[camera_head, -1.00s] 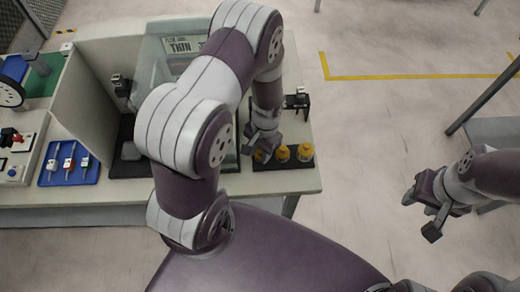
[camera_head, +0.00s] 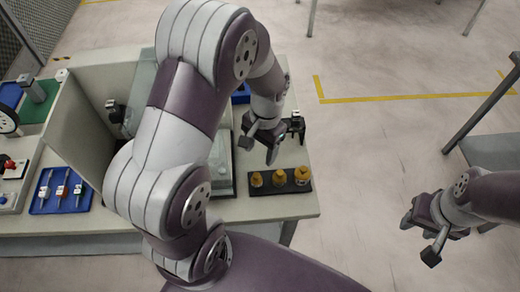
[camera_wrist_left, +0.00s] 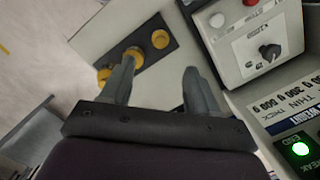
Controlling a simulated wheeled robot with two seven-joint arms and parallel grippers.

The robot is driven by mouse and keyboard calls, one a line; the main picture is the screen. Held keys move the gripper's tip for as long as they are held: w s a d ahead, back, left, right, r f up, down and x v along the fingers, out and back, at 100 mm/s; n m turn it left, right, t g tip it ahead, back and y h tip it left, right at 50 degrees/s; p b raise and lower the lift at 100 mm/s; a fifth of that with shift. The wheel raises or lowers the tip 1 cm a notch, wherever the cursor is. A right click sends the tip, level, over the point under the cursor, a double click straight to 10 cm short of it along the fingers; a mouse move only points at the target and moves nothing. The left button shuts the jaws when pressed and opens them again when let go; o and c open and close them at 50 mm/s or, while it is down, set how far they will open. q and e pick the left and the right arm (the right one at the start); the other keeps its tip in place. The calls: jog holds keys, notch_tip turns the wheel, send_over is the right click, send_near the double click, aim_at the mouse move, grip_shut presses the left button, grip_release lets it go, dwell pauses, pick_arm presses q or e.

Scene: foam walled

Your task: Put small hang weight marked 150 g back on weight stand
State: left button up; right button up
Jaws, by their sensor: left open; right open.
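Three yellow-brass weights stand in a row on the black weight stand (camera_head: 268,189): a small left one (camera_head: 257,179), a middle one (camera_head: 279,177) and a larger right one (camera_head: 303,175). No 150 g mark is readable. My left gripper (camera_head: 260,150) is open and empty, behind and above the stand, apart from the weights. In the left wrist view the stand (camera_wrist_left: 168,30) and weights (camera_wrist_left: 160,39) lie ahead, with one finger partly covering the nearer weights; the space between the fingertips (camera_wrist_left: 160,68) is empty. My right gripper (camera_head: 419,240) is open and empty, off the table.
A black fixture (camera_head: 297,126) stands behind the stand. A clear-walled device lies left, partly hidden by my left arm; its control panel (camera_wrist_left: 260,45) shows in the wrist view. A blue tray (camera_head: 62,190) of tools and a partition (camera_head: 85,125) are further left.

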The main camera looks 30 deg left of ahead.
pick_arm(q)
jog(key=s+d+r+n+t, duration=0.2)
jog(key=s+r+t, duration=0.1)
jog(key=s+r, duration=0.2)
jog(key=shift+s+r, duration=0.25)
jog(key=shift+r, duration=0.05)
jog(key=shift+s, duration=0.2)
jog(key=shift+w, duration=0.15)
